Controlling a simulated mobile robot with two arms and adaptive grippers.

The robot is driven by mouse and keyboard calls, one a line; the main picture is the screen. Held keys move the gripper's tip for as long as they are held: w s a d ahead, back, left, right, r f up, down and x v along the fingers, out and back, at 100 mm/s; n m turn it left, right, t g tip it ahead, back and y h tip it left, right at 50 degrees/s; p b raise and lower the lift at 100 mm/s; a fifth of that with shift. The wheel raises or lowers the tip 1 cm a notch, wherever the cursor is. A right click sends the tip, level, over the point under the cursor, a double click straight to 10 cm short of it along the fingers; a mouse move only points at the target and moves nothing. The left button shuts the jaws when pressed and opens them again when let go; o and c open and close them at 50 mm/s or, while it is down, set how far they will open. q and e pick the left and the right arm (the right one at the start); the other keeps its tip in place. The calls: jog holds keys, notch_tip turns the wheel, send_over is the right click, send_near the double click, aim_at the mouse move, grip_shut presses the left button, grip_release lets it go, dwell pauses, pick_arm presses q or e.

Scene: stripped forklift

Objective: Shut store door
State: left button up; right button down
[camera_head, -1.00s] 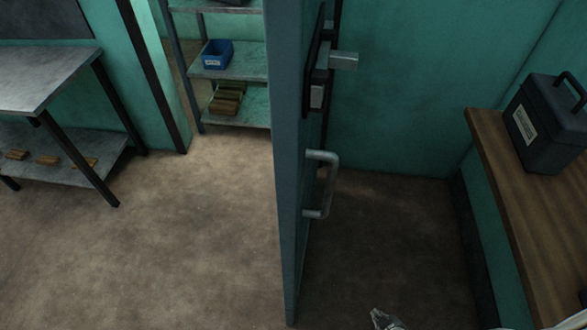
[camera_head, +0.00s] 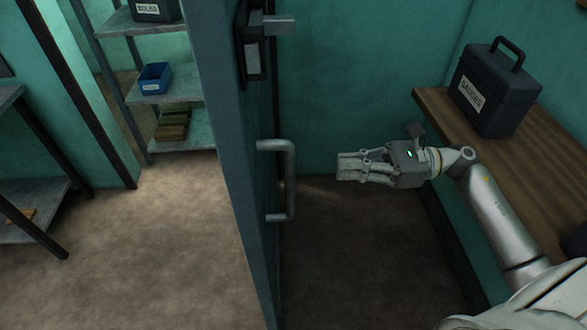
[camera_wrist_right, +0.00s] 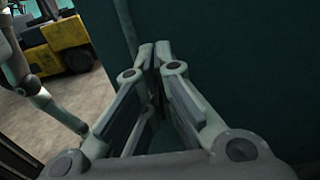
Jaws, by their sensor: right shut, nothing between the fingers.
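The store door (camera_head: 222,130) stands open, seen nearly edge-on in the head view. Its grey pull handle (camera_head: 290,180) is on the right-hand face, below a dark lock box with a metal knob (camera_head: 278,25). My right gripper (camera_head: 340,168) is to the right of the handle, apart from it, fingers pointing left toward the door. It is shut and empty. In the right wrist view the fingertips (camera_wrist_right: 154,52) meet in front of a dark teal surface. My left gripper is not in view.
A wooden bench (camera_head: 530,150) with a dark case (camera_head: 495,88) is at the right, close to my right arm. Shelves (camera_head: 170,90) with a blue bin (camera_head: 155,77) stand beyond the doorway. A metal table (camera_head: 30,200) is at left. A yellow forklift (camera_wrist_right: 62,42) shows in the wrist view.

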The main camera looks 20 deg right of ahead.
aim_at(262, 169)
jog(key=p+x, duration=0.6)
jog(key=x, duration=0.7)
jog(key=shift+d+r, duration=0.1)
jog(key=shift+r, duration=0.05)
jog(key=shift+w+a, duration=0.15)
jog(key=shift+a, duration=0.25)
jog(key=shift+a, duration=0.1)
